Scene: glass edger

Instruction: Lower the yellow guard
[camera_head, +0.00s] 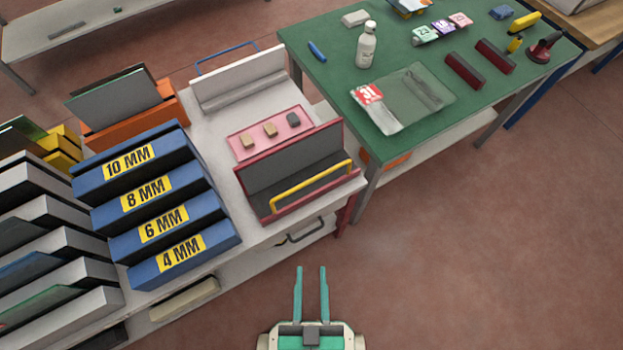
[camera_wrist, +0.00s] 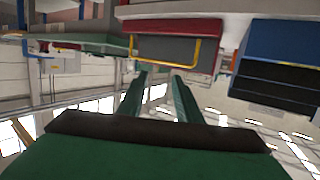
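The yellow guard (camera_head: 311,184) is a bar with bent ends on the front of a dark red machine (camera_head: 350,153) with dark grey panels. The machine stands at the front right end of a white bench. The guard slants across the machine's front; I cannot tell how far it is raised. In the wrist view, which looks upside down, the guard (camera_wrist: 196,52) shows near the top, beyond the fingers. My gripper (camera_head: 311,268) has two green fingers, parallel and apart, with nothing between them. It is in front of the bench, apart from the guard. The fingers also show in the wrist view (camera_wrist: 160,73).
Blue slotted boxes (camera_head: 165,205) labelled 4 to 10 MM stand left of the machine. A pink tray (camera_head: 246,150) with small blocks lies behind it. A green table (camera_head: 330,75) stands to the right. A drawer handle (camera_head: 306,230) protrudes below. The floor (camera_head: 470,260) at right is clear.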

